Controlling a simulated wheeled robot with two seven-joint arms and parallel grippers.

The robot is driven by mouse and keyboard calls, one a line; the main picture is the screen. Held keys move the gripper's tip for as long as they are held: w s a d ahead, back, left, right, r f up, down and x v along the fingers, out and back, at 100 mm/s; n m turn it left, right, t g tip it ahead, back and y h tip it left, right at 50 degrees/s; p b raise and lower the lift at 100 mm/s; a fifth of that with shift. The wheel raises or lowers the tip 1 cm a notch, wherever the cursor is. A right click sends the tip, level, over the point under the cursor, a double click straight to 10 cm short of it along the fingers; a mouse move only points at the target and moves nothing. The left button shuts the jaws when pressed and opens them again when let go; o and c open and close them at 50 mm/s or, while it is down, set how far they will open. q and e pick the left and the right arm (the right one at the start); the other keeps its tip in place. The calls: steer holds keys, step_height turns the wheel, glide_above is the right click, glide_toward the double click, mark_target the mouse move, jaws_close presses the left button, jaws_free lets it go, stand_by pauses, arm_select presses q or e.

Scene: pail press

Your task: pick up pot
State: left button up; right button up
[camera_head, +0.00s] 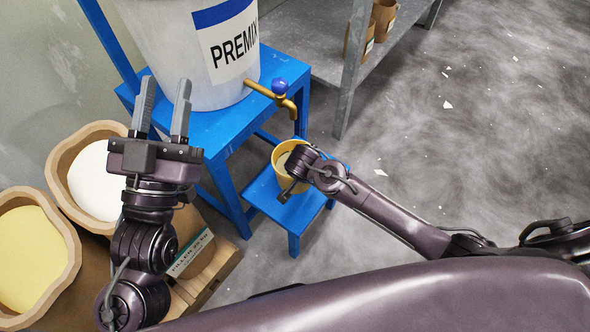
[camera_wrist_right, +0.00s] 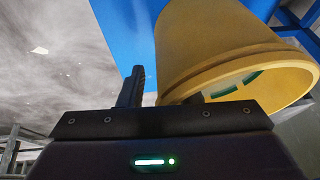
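The yellow pot (camera_head: 279,164) stands upright on a low blue step (camera_head: 257,189) below the tap, with something pale inside. My right gripper (camera_wrist_right: 162,92) is at the pot, and its wrist covers the pot's right side in the head view. In the right wrist view the pot (camera_wrist_right: 215,50) is large, with its thick rim close to the gripper. One finger stands outside the pot with a small gap; the other is mostly hidden by the rim. The fingers are apart. My left gripper (camera_head: 163,100) is open and empty, well left of the pot.
A white PREMIX pail (camera_head: 205,75) with a brass tap (camera_head: 272,95) stands on a blue stand (camera_head: 215,128) above the pot. Two tan tubs (camera_head: 55,165) (camera_head: 70,262) and a cardboard box (camera_head: 212,270) are at left. A grey shelf (camera_head: 318,60) is behind. The floor at right is open.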

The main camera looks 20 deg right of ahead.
steer(key=shift+c, duration=0.2)
jaws_close()
stand_by(1.1)
